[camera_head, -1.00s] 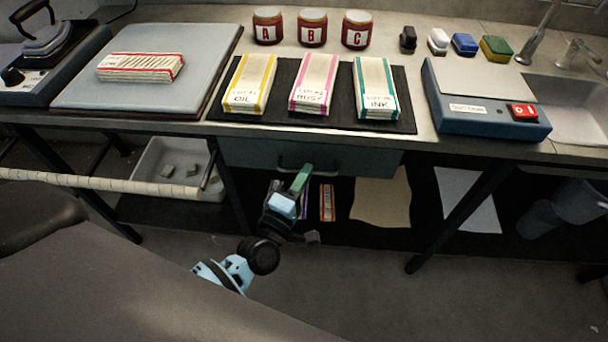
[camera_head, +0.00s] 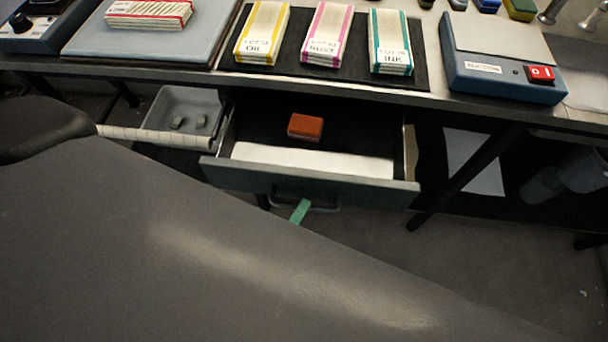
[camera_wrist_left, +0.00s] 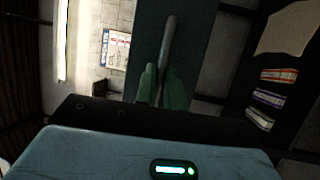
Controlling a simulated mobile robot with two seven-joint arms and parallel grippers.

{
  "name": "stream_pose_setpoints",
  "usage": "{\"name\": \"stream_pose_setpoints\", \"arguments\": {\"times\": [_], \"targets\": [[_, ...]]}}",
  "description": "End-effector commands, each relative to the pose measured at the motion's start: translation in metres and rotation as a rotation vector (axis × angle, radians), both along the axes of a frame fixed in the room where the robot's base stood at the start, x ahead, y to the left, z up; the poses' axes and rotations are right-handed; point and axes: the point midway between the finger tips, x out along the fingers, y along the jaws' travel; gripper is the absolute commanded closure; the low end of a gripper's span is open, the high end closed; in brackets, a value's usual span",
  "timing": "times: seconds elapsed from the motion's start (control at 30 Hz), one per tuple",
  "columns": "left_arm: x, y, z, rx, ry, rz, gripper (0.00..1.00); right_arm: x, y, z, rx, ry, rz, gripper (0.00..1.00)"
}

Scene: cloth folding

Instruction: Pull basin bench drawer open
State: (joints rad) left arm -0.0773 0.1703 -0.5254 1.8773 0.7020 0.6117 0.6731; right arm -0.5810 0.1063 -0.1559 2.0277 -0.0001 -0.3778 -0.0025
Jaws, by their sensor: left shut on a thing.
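The basin bench drawer (camera_head: 370,190) is open in the head view, its grey-green front standing well out from under the bench. Inside are a reddish-brown block (camera_head: 305,127) and a white lining or sheet (camera_head: 310,160) behind the front. My left gripper (camera_head: 300,211) shows as a green fingertip at the drawer's bar handle (camera_head: 325,209). In the left wrist view, the green fingers (camera_wrist_left: 162,88) are shut on the handle (camera_wrist_left: 168,45), one on each side. My right gripper is not in view.
A large dark grey surface (camera_head: 200,250) fills the foreground. The bench above holds banded cloth stacks (camera_head: 325,35) and a blue device with a red switch (camera_head: 505,65). A grey tub (camera_head: 185,110) is left of the drawer. A bench leg (camera_head: 465,175) stands at right.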

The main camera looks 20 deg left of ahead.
Motion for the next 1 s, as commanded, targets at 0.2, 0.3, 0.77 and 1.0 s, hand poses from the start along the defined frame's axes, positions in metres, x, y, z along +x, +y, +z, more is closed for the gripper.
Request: {"name": "stream_pose_setpoints", "arguments": {"times": [0.2,0.3,0.77,1.0], "targets": [[-0.02,-0.006,0.0,0.0,0.0,0.0,1.0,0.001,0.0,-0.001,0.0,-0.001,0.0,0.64],[-0.023,-0.007,0.0,0.0,0.0,0.0,1.0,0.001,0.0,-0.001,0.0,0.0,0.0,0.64],[-0.024,-0.007,0.0,0.001,0.0,-0.001,0.79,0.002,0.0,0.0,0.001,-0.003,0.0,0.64],[-0.024,-0.007,0.0,0.001,-0.001,0.0,0.68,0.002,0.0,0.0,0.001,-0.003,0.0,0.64]]}}
